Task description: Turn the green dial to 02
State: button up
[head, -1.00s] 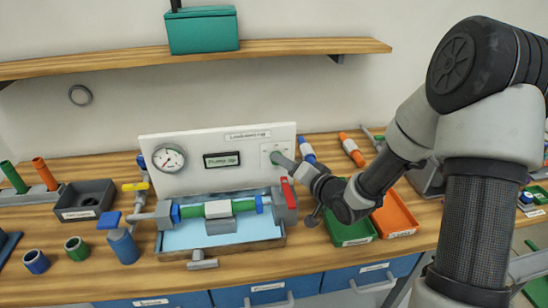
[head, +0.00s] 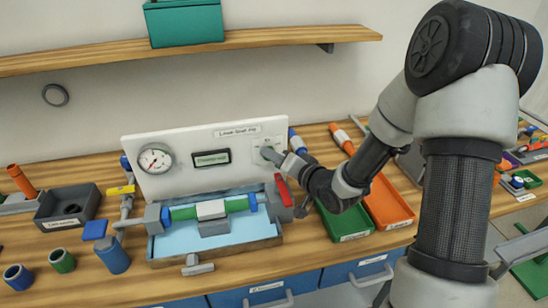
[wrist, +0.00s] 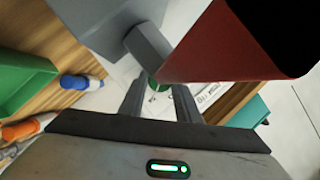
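The green dial (wrist: 154,87) shows as a small patch between my fingertips in the wrist view. It sits on the white panel (head: 205,145), right of the small display, and is mostly hidden. My gripper (wrist: 159,92) points at it, one finger on each side, with panel markings visible in the gap. The fingers look apart; contact with the dial cannot be made out. In the head view my gripper (head: 272,155) is at the panel's right part. The dial's numbers and pointer cannot be read.
A red lever handle (head: 284,190) stands close beside my gripper and looms large in the wrist view (wrist: 228,50). A grey block (wrist: 148,48) is near the fingertips. A pipe assembly (head: 210,210) lies below the panel. Green (head: 341,226) and orange (head: 389,208) bins are right.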

jog(key=shift+c, duration=1.2)
jog(key=shift+s+a+n+t+h+b, duration=0.1)
jog(key=shift+a+n+t+h+b, duration=0.3)
jog(key=shift+n+h, duration=1.9)
jog(key=shift+a+n+t+h+b, duration=0.25)
jog(key=shift+n+t+h, duration=0.3)
jog(key=shift+n+h, duration=1.75)
jog(key=shift+s+a+n+t+h+b, duration=0.1)
jog(key=shift+a+n+t+h+b, duration=0.25)
jog(key=shift+n+h, duration=1.9)
jog(key=shift+n+y, duration=1.15)
jog(key=shift+n, duration=0.1)
